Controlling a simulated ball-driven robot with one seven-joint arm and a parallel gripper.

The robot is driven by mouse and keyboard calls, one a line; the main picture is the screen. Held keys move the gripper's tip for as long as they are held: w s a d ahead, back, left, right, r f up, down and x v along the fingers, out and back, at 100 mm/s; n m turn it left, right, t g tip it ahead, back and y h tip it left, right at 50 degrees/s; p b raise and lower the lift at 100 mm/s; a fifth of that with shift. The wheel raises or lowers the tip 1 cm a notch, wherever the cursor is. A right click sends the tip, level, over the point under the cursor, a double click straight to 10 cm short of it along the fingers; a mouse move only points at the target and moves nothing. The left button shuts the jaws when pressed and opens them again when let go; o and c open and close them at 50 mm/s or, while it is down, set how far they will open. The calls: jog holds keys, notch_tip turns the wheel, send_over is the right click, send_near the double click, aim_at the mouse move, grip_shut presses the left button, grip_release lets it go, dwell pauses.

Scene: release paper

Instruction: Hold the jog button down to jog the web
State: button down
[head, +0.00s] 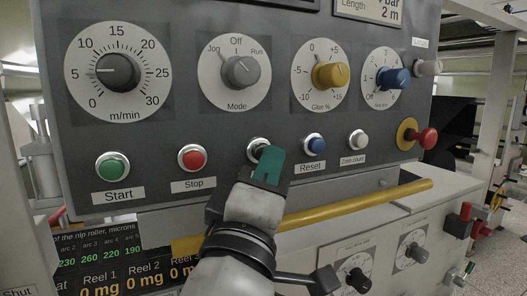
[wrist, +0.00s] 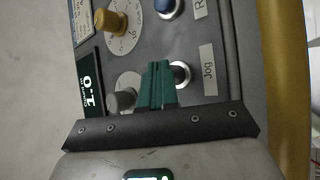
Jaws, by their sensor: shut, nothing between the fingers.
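The jog button (head: 256,147) is a dark button in a silver ring, in the lower row of the grey panel between the red Stop button and the blue Reset button. My gripper (head: 270,155) has its teal fingers shut and empty, just in front of it, covering part of the button and its label. In the wrist view, the fingertips (wrist: 158,66) overlap the jog button's silver ring (wrist: 183,72), beside the label "Jog" (wrist: 209,71). I cannot tell whether the fingers touch the button or whether it is pressed in.
A green Start button (head: 112,166), red Stop button (head: 192,158), blue Reset button (head: 315,145) and white Zero count button (head: 358,140) share the row. The grey Mode knob (head: 240,71) sits above. A yellow bar (head: 360,205) runs below the panel; a red mushroom button (head: 428,138) protrudes right.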

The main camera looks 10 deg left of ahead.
jog(key=shift+s+d, duration=0.25)
jog(key=shift+s, duration=0.1)
jog(key=shift+s, duration=0.1)
jog(key=shift+s+d+p, duration=0.35)
jog(key=shift+s+d, duration=0.35)
jog(key=shift+s, duration=0.3)
jog(key=shift+s+d+p, duration=0.3)
jog(key=shift+s+d, duration=0.4)
jog(key=shift+s, duration=0.3)
dwell(0.6)
